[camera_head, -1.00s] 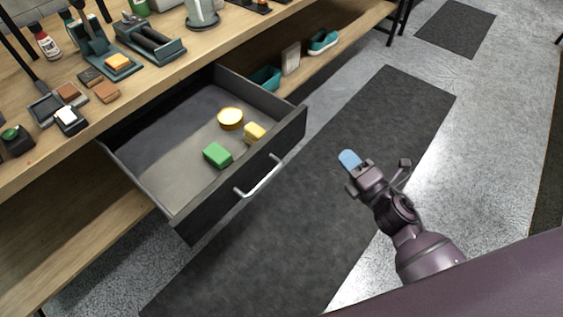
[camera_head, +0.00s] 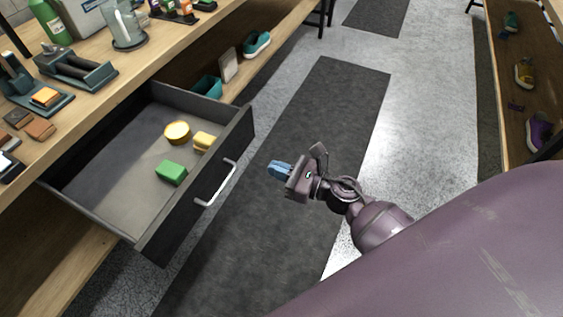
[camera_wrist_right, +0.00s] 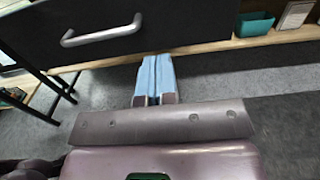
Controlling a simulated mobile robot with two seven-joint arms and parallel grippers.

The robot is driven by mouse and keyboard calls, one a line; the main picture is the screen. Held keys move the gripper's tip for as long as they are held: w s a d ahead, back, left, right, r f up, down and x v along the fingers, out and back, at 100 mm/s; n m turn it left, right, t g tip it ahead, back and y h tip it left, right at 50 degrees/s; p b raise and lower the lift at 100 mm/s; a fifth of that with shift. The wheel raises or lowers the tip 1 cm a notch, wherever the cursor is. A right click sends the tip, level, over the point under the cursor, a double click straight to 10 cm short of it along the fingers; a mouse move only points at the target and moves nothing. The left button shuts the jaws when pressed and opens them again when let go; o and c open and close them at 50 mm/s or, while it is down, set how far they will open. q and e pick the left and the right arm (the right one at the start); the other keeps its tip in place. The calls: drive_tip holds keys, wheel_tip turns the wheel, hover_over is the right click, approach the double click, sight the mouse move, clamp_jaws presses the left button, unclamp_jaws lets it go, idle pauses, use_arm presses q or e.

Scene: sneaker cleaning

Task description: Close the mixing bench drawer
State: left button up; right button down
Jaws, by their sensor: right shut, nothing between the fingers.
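The mixing bench drawer (camera_head: 201,197) is dark grey and stands pulled out from under the wooden bench top. Its silver bar handle (camera_head: 216,184) is on the front face. The drawer holds a green block (camera_head: 171,172), a yellow sponge-like block (camera_head: 204,141) and a round yellow tin (camera_head: 177,132). My right gripper (camera_head: 279,170) has blue fingers, is shut and empty, and is to the right of the drawer front, apart from it. In the right wrist view, the fingers (camera_wrist_right: 154,80) point toward the drawer front, below and right of the handle (camera_wrist_right: 101,31). My left gripper is not in view.
The bench top (camera_head: 120,95) carries brush holders, blocks and bottles. A lower shelf (camera_head: 285,45) holds a teal bin (camera_head: 207,87) and a teal shoe (camera_head: 256,44). A dark mat (camera_head: 335,110) lies on the open floor. A shoe rack (camera_head: 515,85) stands at right.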

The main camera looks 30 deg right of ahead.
sight(231, 152)
drive_tip(key=x, duration=1)
drive_tip(key=shift+w+a, duration=0.1)
